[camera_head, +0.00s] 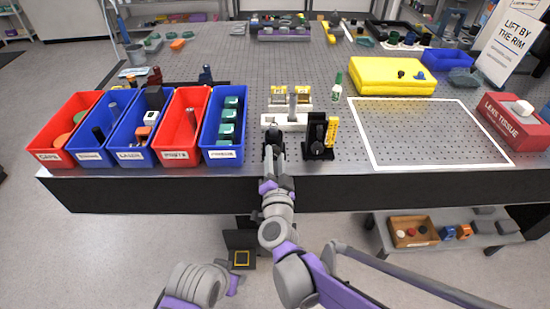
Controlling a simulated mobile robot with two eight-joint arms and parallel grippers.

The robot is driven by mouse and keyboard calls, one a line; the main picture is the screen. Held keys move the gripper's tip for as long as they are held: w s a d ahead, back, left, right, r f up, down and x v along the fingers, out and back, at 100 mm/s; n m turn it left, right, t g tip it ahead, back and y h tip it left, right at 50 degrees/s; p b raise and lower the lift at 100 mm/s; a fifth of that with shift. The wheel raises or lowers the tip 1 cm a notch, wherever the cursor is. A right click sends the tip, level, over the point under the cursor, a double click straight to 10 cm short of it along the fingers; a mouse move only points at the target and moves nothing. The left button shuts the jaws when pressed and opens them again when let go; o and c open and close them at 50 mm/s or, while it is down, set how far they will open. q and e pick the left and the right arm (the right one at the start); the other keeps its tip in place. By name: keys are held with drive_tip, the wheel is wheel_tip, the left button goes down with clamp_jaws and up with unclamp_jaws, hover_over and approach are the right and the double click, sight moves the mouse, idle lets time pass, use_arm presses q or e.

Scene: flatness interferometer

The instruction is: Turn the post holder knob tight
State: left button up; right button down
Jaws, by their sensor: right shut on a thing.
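My right gripper (273,150) reaches over the table's front edge, at the middle of the head view. It is shut at a small dark post holder (273,131), which stands in front of a white base plate. The knob sits between the fingers and is mostly hidden by them, so its turn cannot be seen. Just right of the gripper stands a black mount (316,137) with a yellow scale-like part (332,131) beside it. My left arm shows only as links at the bottom left; its gripper is not visible.
Labelled red and blue bins (226,153) stand to the left. Behind the gripper are small yellow-and-silver mounts (279,96) and a green-capped bottle (337,86). To the right are a yellow case (385,86), a clear white-outlined area (425,135) and a red tissue box (515,135).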

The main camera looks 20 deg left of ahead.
drive_tip(key=m, duration=0.7)
idle(0.5)
drive_tip(key=c, duration=0.5)
unclamp_jaws()
drive_tip(key=shift+s, duration=0.1)
drive_tip(key=v, duration=1)
drive_tip(key=shift+s, duration=0.4)
drive_tip(key=shift+f, duration=0.1)
